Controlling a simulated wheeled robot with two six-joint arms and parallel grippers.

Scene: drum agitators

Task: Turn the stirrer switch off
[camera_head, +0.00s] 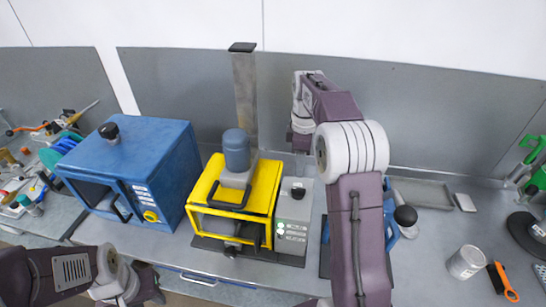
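A yellow-framed stirrer (262,190) with a blue-grey motor (236,152) on top stands at the middle of the bench. Directly right of it is a pale control box (293,213) with a black knob on top and small green round parts on its front; which part is the stirrer switch, and its setting, I cannot tell. My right arm crosses just right of the box. My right gripper (301,141) hangs behind and above the box, apart from it, its fingers small and dark. My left gripper (148,286) is low at the left, away from the stirrer, its fingers unclear.
A blue cabinet (160,165) with a yellow knob on its front stands left of the stirrer. A grey post (244,100) rises behind. Cluttered tools lie far left. A light cup (466,262), an orange-handled brush (502,280) and a shallow tray (424,193) are at the right.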

